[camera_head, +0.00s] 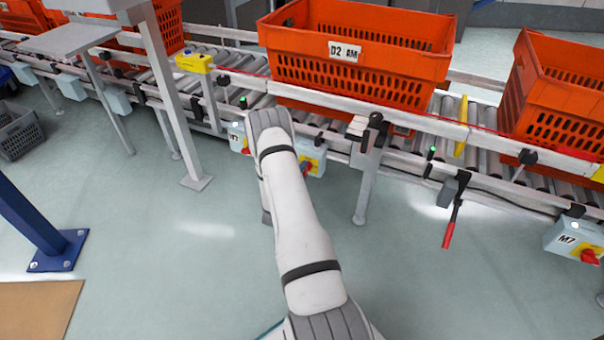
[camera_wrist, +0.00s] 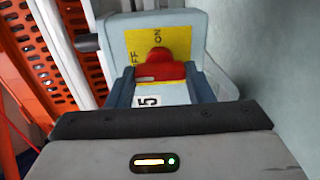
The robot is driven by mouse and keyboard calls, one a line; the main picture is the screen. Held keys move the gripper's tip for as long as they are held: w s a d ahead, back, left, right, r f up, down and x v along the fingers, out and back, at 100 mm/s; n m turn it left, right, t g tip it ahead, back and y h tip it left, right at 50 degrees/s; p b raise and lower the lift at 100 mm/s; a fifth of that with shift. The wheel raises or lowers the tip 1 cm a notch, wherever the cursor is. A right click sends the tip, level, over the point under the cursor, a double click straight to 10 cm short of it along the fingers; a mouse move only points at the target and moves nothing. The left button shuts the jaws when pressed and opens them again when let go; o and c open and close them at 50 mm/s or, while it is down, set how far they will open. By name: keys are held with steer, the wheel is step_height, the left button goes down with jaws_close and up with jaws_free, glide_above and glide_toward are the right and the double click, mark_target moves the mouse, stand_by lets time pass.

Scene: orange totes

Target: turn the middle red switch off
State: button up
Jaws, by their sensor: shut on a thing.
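In the wrist view a red switch (camera_wrist: 160,68) sits on a yellow plate (camera_wrist: 178,42) marked ON and OFF, on a pale grey box (camera_wrist: 200,22) with a label ending in 5. The switch's narrow end points toward the ON mark. My gripper (camera_wrist: 161,88) has its two blue-grey fingers on either side of the switch, shut on it. In the head view my gripper is hidden behind my arm. A red switch (camera_head: 307,168) on a yellow-plated box (camera_head: 316,154) shows just right of my arm, and another red switch (camera_head: 589,257) is on the M7 box (camera_head: 566,238) at far right.
A roller conveyor (camera_head: 470,160) runs across, carrying orange totes, one marked D2 (camera_head: 350,75) and another (camera_head: 560,100) at right. A red-handled lever (camera_head: 450,228) hangs below the rail. A blue post (camera_head: 30,215) stands at left. The floor in front is largely clear.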

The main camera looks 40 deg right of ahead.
steer(key=shift+w+a, duration=0.1)
steer(key=shift+w, duration=0.1)
steer(key=o, duration=1)
steer(key=shift+s, duration=0.15)
steer(key=shift+c, duration=0.2)
steer(key=p+v, duration=0.2)
steer(key=v, duration=0.5)
steer(key=shift+s+a, duration=0.15)
steer(key=shift+a, duration=0.1)
